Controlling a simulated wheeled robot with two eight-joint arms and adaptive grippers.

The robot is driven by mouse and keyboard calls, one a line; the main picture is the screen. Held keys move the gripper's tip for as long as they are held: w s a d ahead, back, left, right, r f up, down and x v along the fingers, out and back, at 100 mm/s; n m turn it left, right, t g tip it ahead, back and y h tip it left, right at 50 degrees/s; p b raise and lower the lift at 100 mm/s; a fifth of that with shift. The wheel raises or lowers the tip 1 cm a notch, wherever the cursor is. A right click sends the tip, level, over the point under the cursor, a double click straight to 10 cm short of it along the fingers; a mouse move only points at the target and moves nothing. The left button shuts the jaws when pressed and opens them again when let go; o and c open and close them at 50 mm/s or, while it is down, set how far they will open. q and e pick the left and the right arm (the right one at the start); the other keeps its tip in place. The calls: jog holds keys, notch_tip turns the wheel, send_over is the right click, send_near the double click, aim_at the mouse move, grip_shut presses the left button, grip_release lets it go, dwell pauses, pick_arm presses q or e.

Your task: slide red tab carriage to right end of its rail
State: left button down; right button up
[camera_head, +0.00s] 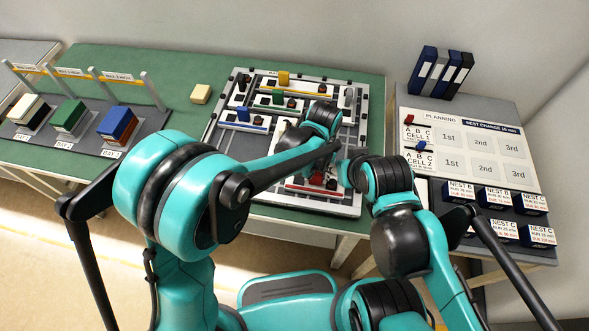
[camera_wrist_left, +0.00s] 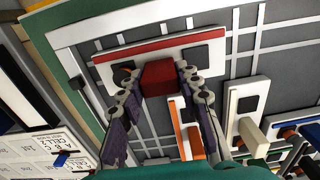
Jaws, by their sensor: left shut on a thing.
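The red tab carriage (camera_wrist_left: 158,77) is a small red block on a pale rail with a red stripe (camera_wrist_left: 150,50) in the left wrist view. My left gripper (camera_wrist_left: 160,82) is shut on the red tab, one finger on each side. In the head view the red tab (camera_head: 316,180) shows on its red-striped rail (camera_head: 300,187) at the near side of the board, partly behind my left arm. My right arm is bent at the right; its gripper is not visible.
The board (camera_head: 228,135) carries other rails with a yellow tab (camera_head: 284,78), a green tab (camera_head: 278,97) and a blue tab (camera_head: 243,114). In the left wrist view, an orange-striped rail (camera_wrist_left: 181,128) lies close to one finger.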

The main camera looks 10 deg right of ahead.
pick_arm(q)
jog(key=shift+s+d, duration=0.2)
jog(key=shift+d, duration=0.3)
jog(key=shift+s+d, duration=0.15)
jog(key=shift+d, duration=0.35)
jog(key=c, duration=1.2)
grip_release()
jog(key=shift+o, duration=0.8)
jog(key=shift+d, duration=0.15)
jog(key=shift+r, duration=0.3)
notch_tip(320, 180, up, 11)
jog(key=shift+r, duration=0.2)
